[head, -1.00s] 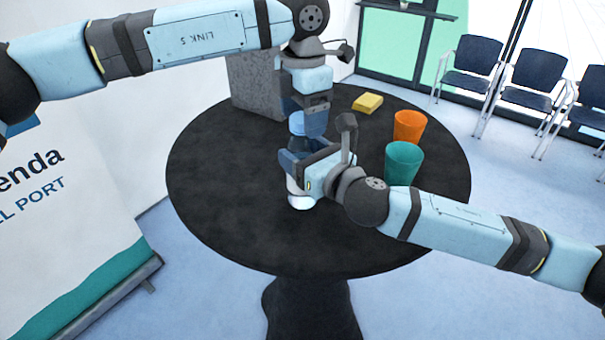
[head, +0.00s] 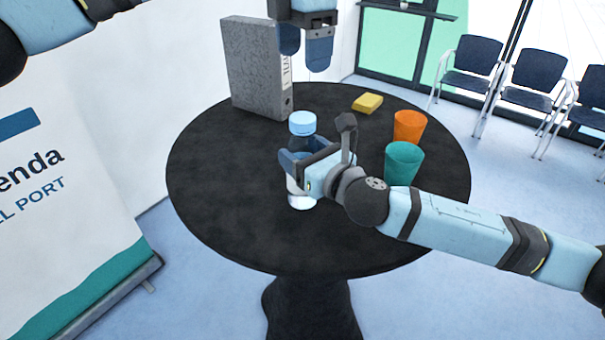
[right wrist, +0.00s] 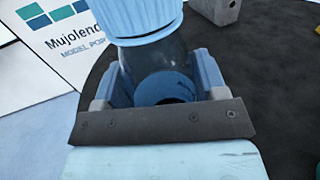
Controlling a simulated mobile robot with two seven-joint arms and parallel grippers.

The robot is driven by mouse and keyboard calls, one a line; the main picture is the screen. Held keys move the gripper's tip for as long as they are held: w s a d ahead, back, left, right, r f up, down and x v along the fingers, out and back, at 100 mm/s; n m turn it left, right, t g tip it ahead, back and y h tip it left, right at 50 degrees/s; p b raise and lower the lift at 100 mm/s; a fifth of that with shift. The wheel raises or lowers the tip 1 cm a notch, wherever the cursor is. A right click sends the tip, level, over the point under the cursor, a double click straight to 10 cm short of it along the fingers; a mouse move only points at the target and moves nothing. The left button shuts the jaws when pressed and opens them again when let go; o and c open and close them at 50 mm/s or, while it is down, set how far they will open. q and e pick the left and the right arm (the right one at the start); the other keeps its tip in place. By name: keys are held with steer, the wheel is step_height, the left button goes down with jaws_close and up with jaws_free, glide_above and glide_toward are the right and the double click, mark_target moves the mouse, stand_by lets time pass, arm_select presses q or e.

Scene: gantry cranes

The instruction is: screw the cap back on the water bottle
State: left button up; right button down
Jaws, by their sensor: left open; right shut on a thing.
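The water bottle (head: 301,201) stands upright on the round black table, its middle partly hidden by my right gripper. The light blue cap (head: 302,123) sits on top of the bottle; it also shows large at the top of the right wrist view (right wrist: 143,18). I cannot tell how tight the cap is. My right gripper (head: 297,163) is shut around the bottle's body (right wrist: 160,62), below the cap. My left gripper (head: 304,58) is open and empty, above and apart from the cap, in front of the grey binder.
A grey binder (head: 252,70) stands at the back left of the table (head: 225,190). A yellow block (head: 367,103), an orange cup (head: 409,126) and a teal cup (head: 403,163) stand to the right of the bottle. The table's left and front are clear.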

arm_select(q)
steer(key=shift+r, duration=0.4)
arm_select(e)
steer(key=shift+c, duration=0.5)
jaws_free()
arm_select(q)
steer(key=shift+f+b, duration=1.35)
steer(key=shift+f, duration=0.05)
arm_select(e)
steer(key=v, duration=1.4)
steer(key=shift+w+a, duration=0.1)
